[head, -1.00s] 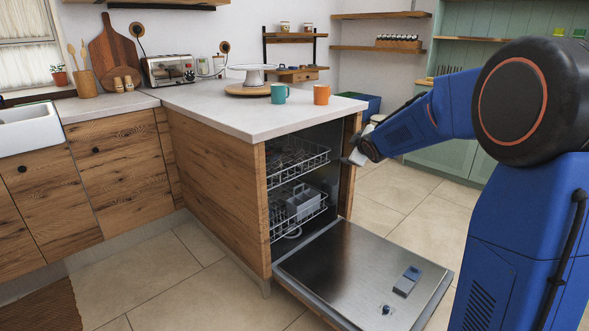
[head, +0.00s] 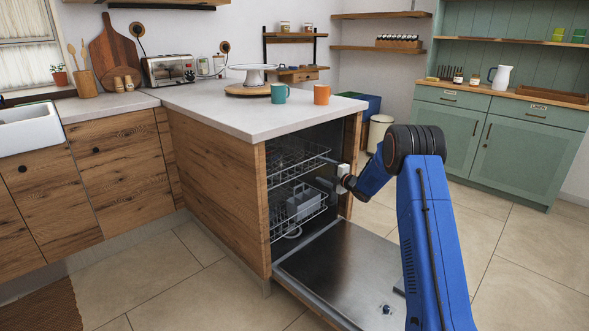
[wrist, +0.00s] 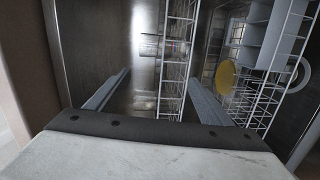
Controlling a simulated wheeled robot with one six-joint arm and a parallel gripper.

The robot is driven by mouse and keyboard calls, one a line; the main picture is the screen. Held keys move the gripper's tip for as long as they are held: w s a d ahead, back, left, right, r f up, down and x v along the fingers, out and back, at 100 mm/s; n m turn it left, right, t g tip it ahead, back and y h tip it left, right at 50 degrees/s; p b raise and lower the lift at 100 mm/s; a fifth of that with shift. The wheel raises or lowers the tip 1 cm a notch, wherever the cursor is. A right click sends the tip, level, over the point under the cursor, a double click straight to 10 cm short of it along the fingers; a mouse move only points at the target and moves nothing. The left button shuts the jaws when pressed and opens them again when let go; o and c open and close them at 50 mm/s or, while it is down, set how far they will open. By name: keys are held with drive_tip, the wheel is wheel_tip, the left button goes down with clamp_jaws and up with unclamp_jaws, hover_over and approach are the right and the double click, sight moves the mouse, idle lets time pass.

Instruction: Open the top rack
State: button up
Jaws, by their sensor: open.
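The dishwasher's door (head: 335,270) lies folded down. The top rack (head: 290,162) is a white wire rack inside the cavity. The wrist view shows the top rack (wrist: 178,75) edge-on, with a clear glass-like item (wrist: 165,47) by it. My gripper (head: 325,171) is at the right of the dishwasher opening, close to the top rack's front right end. In the wrist view my gripper (wrist: 155,97) is open, its two fingers apart and the rack's wires appearing between them. I cannot tell whether they touch the wires.
The lower rack (head: 297,215) holds a grey basket (wrist: 272,35) and a yellow round item (wrist: 226,77). The countertop (head: 235,112) above carries a teal mug (head: 279,93) and an orange mug (head: 321,94). Open floor lies right of the door.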

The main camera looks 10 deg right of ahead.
sight(294, 167)
wheel_tip(294, 167, down, 5)
drive_tip(key=w+a+n+y, duration=0.1)
drive_tip(key=n+y, duration=0.1)
drive_tip(key=x, duration=1.7)
drive_tip(key=shift+a+f, duration=0.1)
drive_tip(key=shift+c, duration=0.7)
